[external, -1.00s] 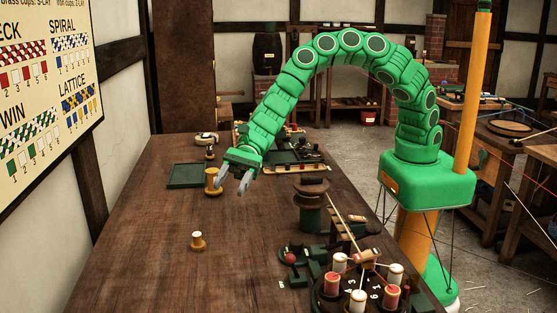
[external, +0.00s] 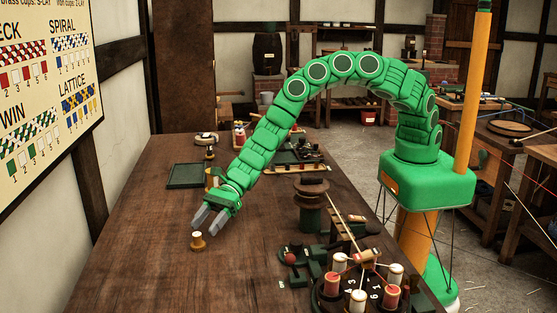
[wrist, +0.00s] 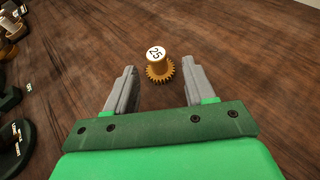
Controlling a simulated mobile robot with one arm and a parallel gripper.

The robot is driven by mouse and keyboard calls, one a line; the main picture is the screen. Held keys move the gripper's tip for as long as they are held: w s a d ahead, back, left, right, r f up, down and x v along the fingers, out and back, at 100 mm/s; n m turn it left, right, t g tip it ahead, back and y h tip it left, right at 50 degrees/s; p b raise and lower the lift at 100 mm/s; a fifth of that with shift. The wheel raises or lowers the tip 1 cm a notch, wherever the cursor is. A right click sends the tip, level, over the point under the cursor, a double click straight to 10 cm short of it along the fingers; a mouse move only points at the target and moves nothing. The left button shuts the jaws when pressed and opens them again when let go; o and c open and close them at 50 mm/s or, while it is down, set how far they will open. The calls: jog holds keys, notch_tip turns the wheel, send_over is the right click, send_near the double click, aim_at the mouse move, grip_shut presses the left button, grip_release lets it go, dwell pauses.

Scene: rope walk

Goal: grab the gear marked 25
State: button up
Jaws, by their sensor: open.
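The gear marked 25 (wrist: 159,66) is a small brass gear with a toothed rim and a post, its white top bearing the number 25. In the wrist view it stands upright on the table just beyond my fingertips, roughly centred between them. In the external view the gear (external: 197,240) stands alone on the bare table. My gripper (external: 206,226) is open and empty, pointing down toward the gear from above and behind it. Its two grey fingers also show in the wrist view (wrist: 160,80), on either side of the gap, not visibly touching the gear.
A taller brass piece (external: 212,178) stands behind my gripper, near a dark green tray (external: 186,175). A round rack of bobbins (external: 360,288) and dark green machinery fill the front right. The table (external: 150,270) around the gear is clear.

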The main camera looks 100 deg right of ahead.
aim_at(198, 241)
jog(key=shift+w+a+f, duration=0.35)
jog(key=shift+a+f, duration=0.15)
jog(key=shift+a, duration=0.2)
jog(key=shift+x, duration=1.8)
grip_shut()
